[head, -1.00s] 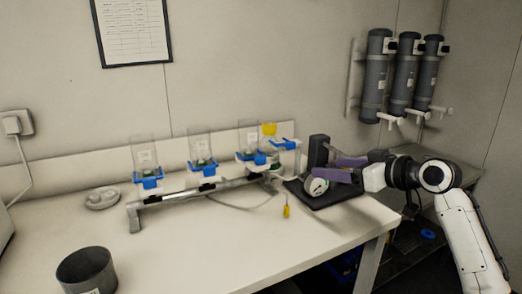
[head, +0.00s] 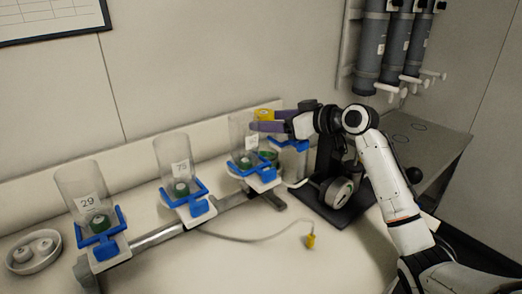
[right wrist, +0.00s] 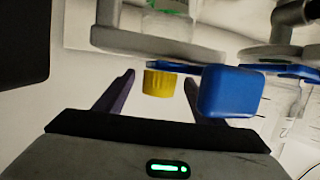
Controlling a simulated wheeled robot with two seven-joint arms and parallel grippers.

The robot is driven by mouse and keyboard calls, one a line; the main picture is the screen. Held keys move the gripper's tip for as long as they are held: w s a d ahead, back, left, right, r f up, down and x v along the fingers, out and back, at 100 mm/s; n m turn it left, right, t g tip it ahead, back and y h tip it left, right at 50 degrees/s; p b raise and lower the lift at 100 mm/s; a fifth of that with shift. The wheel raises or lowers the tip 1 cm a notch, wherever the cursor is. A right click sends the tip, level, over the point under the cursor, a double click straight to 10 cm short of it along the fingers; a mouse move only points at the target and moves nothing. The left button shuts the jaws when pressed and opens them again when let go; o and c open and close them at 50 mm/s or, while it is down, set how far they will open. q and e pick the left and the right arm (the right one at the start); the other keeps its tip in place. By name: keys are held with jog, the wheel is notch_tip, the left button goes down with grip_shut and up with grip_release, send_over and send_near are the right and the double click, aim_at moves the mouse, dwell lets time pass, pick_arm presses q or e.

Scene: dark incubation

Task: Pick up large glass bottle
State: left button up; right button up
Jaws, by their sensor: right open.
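A yellow cap (head: 265,114) shows at the right end of the rack, beside a blue clamp (head: 294,144). My right gripper (head: 270,120) reaches it from the right with open purple fingers. In the right wrist view the yellow cap (right wrist: 158,83) appears between the two open fingers, and a blue block (right wrist: 229,92) overlaps the right finger. I cannot tell whether the fingers touch the cap. The glass body under the cap is mostly hidden by the gripper and clamp. My left gripper is not in view.
Clear cylinders with labels, such as the one at the left (head: 80,190), stand in blue holders along a metal rail (head: 155,237). A dark stand with a round dial (head: 337,192) sits under my right arm. A white dish (head: 34,252) is at the left. Grey canisters (head: 370,50) hang at the right.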

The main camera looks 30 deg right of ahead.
jog(key=shift+x, duration=0.75)
jog(key=p+x, duration=0.1)
jog(key=x, duration=0.3)
jog(key=shift+w+a, duration=0.1)
jog(key=shift+w, duration=0.2)
jog(key=shift+w+f, duration=0.1)
jog(key=shift+w, duration=0.15)
jog(key=shift+c, duration=0.4)
jog(key=c, duration=0.4)
grip_shut()
